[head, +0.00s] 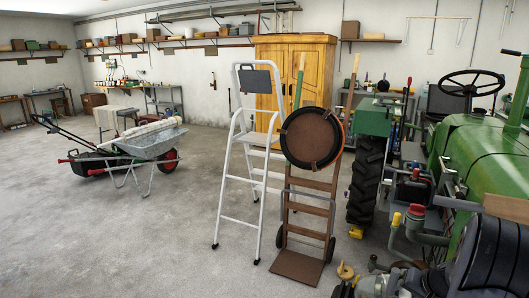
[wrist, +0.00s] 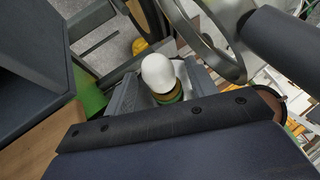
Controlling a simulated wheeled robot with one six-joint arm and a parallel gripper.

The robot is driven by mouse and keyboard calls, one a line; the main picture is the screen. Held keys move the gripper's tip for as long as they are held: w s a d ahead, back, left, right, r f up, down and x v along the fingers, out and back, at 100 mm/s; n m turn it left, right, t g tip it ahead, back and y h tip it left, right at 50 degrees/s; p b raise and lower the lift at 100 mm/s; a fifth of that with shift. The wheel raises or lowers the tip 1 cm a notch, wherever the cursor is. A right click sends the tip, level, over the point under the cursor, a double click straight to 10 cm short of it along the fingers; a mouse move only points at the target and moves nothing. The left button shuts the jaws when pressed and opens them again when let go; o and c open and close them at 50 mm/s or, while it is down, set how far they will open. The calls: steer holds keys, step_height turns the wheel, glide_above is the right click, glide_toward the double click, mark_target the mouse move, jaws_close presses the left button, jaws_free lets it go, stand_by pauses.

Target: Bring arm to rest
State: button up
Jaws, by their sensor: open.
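My gripper (wrist: 163,92) is in the wrist view, with a grey jaw on each side and a dark plate with screws in front. It is open. A white rounded knob-like thing (wrist: 158,72) with a yellow and green lower part shows between the jaws. I cannot tell whether it lies beyond them or touches them.
The green tractor (head: 480,160) with its black steering wheel (head: 472,83) fills the right. A brown hand truck (head: 305,212) and a white stepladder (head: 238,160) stand left of it. A wheelbarrow (head: 150,144) is farther left. The concrete floor (head: 120,235) at front left is clear.

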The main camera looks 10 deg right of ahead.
steer(key=s, duration=0.1)
steer(key=s+a, duration=0.2)
steer(key=s, duration=0.1)
steer(key=shift+a+r, duration=0.1)
steer(key=shift+r, duration=0.1)
